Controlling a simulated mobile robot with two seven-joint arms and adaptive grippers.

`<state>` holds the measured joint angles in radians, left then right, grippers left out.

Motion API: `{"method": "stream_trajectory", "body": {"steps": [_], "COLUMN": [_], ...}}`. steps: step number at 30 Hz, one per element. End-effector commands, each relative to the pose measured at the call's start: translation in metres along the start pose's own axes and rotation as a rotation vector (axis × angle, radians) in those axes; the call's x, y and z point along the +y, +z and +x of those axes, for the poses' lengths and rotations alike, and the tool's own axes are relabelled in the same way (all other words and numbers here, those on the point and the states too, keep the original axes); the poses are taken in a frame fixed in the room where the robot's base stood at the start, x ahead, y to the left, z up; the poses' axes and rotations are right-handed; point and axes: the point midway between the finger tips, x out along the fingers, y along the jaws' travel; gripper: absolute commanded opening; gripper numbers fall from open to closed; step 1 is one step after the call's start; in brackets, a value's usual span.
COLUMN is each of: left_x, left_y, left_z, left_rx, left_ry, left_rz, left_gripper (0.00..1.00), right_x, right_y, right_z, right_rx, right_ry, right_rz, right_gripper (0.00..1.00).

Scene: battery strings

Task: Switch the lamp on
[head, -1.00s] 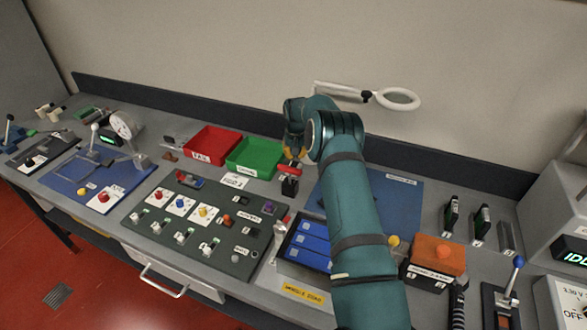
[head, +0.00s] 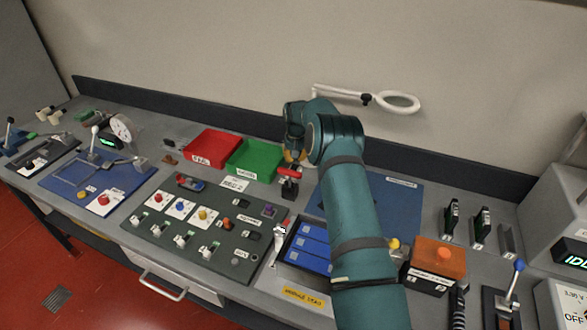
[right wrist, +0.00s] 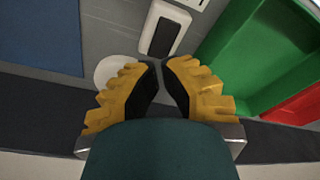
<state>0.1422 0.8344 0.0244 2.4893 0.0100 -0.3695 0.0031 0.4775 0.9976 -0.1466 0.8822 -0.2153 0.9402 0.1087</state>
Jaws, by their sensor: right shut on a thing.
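The lamp (head: 396,102), a white ring on a white arm, stands out over the back of the bench in the head view. Its lower part is hidden behind my right arm. My right gripper (right wrist: 162,68) points down with its yellow fingers drawn close together; whatever lies between them is hidden. A black rocker (right wrist: 160,36) in a pale housing lies just beyond the fingertips in the right wrist view. A round white disc (right wrist: 116,70) shows partly behind one finger. I cannot tell whether the lamp is lit. My left gripper is not in view.
A green tray (head: 255,155) and a red tray (head: 214,143) stand left of my right gripper. A small red-and-black object (head: 289,182) is in front of it. A dark control panel (head: 228,265) lies nearer, and a blue mat (head: 402,200) lies right of the arm.

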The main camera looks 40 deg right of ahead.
Motion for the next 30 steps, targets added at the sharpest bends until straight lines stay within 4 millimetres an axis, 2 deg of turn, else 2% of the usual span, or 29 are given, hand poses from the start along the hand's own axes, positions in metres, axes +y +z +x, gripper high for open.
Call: {"method": "stream_trajectory", "body": {"steps": [30], "left_x": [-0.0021], "left_y": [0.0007], "left_z": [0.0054], "left_rx": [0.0], "left_ry": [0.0], "left_rz": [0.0], "left_gripper": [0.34], "right_x": [0.0], "right_y": [0.0012], "right_z": [0.0081], "right_rx": [0.0], "right_ry": [0.0], "right_rz": [0.0], "right_gripper": [0.0]}}
